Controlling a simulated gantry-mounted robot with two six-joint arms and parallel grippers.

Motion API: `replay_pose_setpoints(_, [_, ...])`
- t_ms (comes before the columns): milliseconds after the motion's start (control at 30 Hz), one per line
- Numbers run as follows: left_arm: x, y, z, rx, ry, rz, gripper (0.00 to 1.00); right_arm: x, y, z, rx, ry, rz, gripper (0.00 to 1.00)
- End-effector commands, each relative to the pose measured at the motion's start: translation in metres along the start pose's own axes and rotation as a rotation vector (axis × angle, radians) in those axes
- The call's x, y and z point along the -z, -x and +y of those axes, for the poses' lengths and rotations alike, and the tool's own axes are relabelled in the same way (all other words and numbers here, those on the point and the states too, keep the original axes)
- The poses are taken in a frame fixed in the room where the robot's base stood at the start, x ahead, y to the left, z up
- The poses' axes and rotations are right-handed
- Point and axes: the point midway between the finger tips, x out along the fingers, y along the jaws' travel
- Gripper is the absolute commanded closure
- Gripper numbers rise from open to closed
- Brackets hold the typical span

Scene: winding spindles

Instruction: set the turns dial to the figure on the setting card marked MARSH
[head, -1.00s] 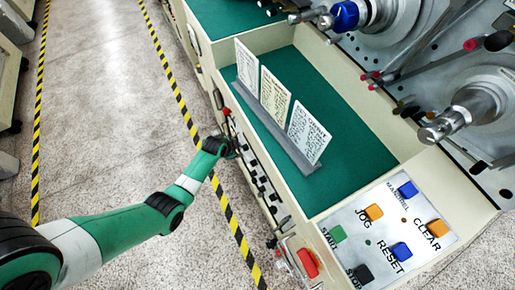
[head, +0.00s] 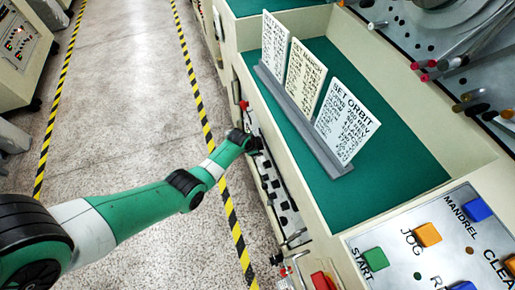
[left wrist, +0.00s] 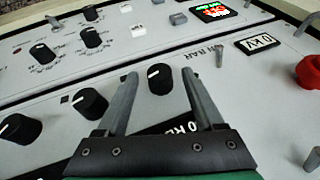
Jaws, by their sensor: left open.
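Three setting cards stand in a grey holder (head: 300,120) on the green bench top in the head view. The front card (head: 346,120) is headed SET ORBIT. The middle card (head: 304,80) has a heading that looks like SET MARSH or SET MARCH; its figures are too small to read. The back card (head: 275,45) is unreadable. My left gripper (head: 247,140) is at the bench's front panel. In the left wrist view its open fingers (left wrist: 159,76) point at a black knob (left wrist: 160,79) showing between them. I cannot tell which knob is the turns dial.
More black knobs (left wrist: 90,103) sit left of the fingers. Coloured push buttons (head: 428,234) are at the bench's near end. The floor left of the bench is clear.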

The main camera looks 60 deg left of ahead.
Motion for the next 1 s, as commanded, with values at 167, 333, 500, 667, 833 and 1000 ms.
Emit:
replay_pose_setpoints(167, [0.0001,0.0006,-0.0001,0.000,0.000,0.000,0.45,0.0005,-0.0004,0.0000,0.000,0.000,0.000,0.50])
replay_pose_setpoints(333, [0.0000,0.0005,0.0000,0.000,0.000,0.000,0.76,0.0005,-0.0004,0.0000,0.000,0.000,0.000,0.50])
replay_pose_setpoints(500, [0.0000,0.0005,0.0000,0.000,0.000,0.000,1.00,0.0004,-0.0004,0.0000,0.000,0.000,0.000,0.50])
replay_pose_setpoints(667, [-0.0002,0.0000,-0.0007,-0.008,0.005,0.000,1.00,-0.0002,0.0003,0.0000,0.000,0.000,0.000,0.50])
replay_pose_setpoints(833, [-0.0013,-0.0019,-0.0045,-0.122,0.056,-0.004,1.00,-0.0043,0.0046,0.0000,0.000,0.000,0.000,0.50])
replay_pose_setpoints(1000, [-0.0018,-0.0037,-0.0056,-0.237,0.100,-0.004,1.00,-0.0080,0.0087,0.0000,0.000,0.000,0.000,0.50])
